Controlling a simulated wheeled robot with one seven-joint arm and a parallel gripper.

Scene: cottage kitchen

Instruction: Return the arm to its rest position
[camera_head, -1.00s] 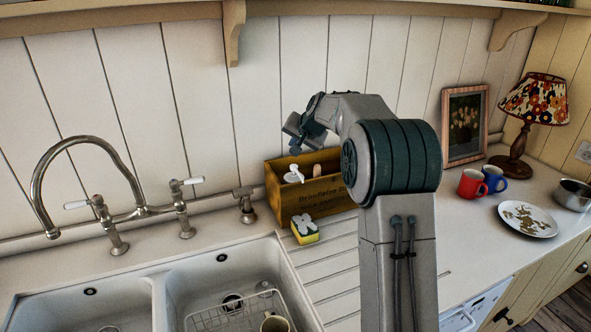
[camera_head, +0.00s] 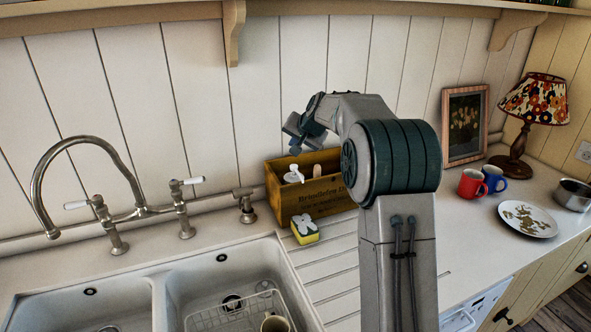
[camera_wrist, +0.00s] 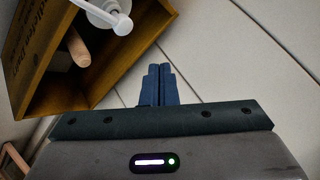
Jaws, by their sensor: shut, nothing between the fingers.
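My arm rises in front of the counter in the head view, with its upper part folded toward the wall. My gripper (camera_head: 293,146) hangs to the left of the arm, above the wooden box (camera_head: 325,206). In the wrist view my gripper (camera_wrist: 158,72) has its two blue fingers together with nothing between them. The box shows at the upper left of the wrist view (camera_wrist: 33,70), apart from the fingers. It holds a white pump bottle (camera_wrist: 105,12) and a wooden handle (camera_wrist: 77,47).
A yellow sponge (camera_head: 305,236) lies before the box, beside the double sink (camera_head: 159,285) and tap (camera_head: 120,215). At right stand a red mug (camera_head: 471,184), blue mug (camera_head: 494,179), plate (camera_head: 546,230), pot (camera_head: 572,195), lamp (camera_head: 537,100) and picture frame (camera_head: 486,125). A shelf (camera_head: 120,15) runs above.

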